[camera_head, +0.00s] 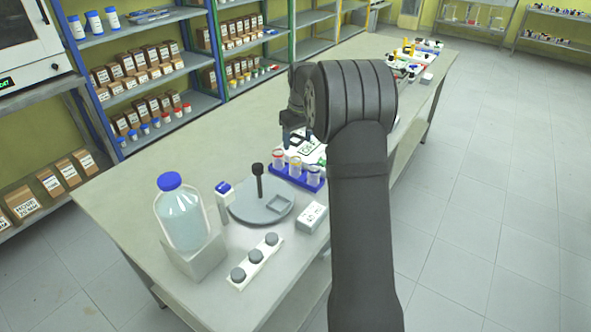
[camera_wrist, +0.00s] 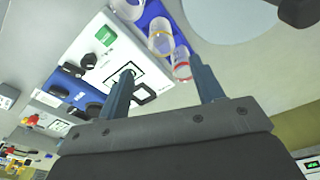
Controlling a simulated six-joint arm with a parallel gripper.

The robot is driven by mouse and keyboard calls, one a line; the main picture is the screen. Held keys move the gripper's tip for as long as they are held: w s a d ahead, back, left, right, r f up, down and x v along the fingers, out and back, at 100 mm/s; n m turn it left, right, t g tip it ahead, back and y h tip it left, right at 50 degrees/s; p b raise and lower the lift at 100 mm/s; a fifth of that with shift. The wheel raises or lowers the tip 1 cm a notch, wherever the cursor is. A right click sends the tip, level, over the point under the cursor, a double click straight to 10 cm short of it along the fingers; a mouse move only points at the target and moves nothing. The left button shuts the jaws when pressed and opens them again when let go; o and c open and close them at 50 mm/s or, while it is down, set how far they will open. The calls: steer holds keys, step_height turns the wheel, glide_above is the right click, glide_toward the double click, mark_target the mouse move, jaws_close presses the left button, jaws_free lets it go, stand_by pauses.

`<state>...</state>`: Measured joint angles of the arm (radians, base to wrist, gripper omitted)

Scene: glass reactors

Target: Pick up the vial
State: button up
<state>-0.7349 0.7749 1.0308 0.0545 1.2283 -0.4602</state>
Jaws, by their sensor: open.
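Several clear vials stand upright in a blue rack (camera_head: 284,177) on the bench. The left vial (camera_head: 279,161) has a reddish rim, the middle vial (camera_head: 295,167) a yellowish one, and the right vial (camera_head: 313,177) stands at the rack's right end. In the wrist view the red-rimmed vial (camera_wrist: 181,66) and yellow-rimmed vial (camera_wrist: 161,38) show close to my fingers, with another vial (camera_wrist: 128,8) at the top edge. My gripper (camera_wrist: 162,64) is open and empty, near the red-rimmed end of the rack.
A white panel with black knobs (camera_wrist: 110,65) lies beside the rack. A round grey stand base (camera_head: 262,203) with a black-topped post, a blue-capped bottle (camera_head: 182,216), a small white box (camera_head: 311,217) and a strip with grey knobs (camera_head: 255,262) are nearer. The far-left bench is clear.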

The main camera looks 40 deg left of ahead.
mark_target(295, 164)
steer(key=f, duration=0.5)
steer(key=shift+w+a+f, duration=0.1)
steer(key=shift+a+f, duration=0.15)
steer(key=shift+a, duration=0.05)
steer(key=f, duration=0.5)
steer(key=shift+a, duration=0.25)
steer(key=shift+c, duration=0.2)
steer(key=c, duration=1)
